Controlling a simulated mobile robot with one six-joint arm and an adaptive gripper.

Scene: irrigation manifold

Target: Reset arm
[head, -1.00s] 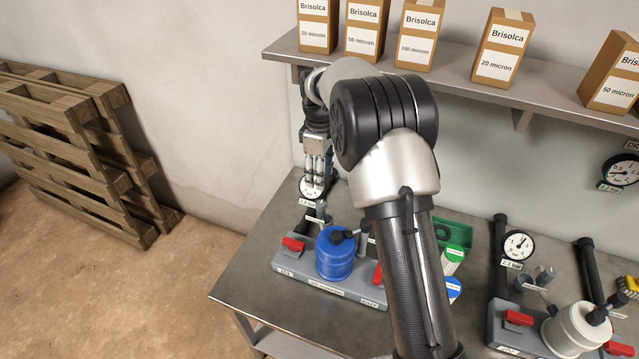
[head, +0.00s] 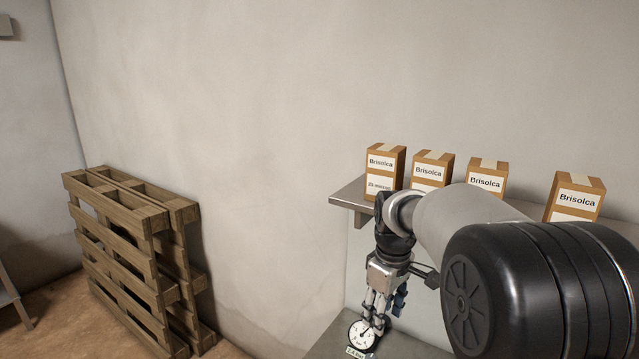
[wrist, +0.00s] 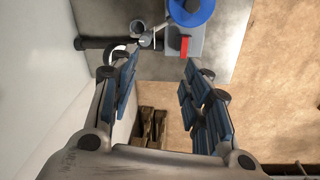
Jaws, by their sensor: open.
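My gripper (head: 380,306) hangs fingers-down above the left end of the bench (head: 398,347), just beneath the shelf's left end. In the wrist view, its blue-padded fingers (wrist: 160,68) are spread wide apart with nothing between them. Beyond the fingertips are a blue filter housing (wrist: 193,12), a red valve handle (wrist: 185,46) and a grey manifold block (wrist: 197,42). In the head view a round pressure gauge (head: 362,334) shows just below the fingers; whether they touch cannot be told. My arm hides much of the right side of the head view.
A wall shelf (head: 346,196) carries several Brisolca cartons (head: 385,170) close above and behind the arm. Wooden pallets (head: 130,262) lean on the wall at left and also show in the wrist view (wrist: 151,127). The wall between pallets and shelf is bare.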

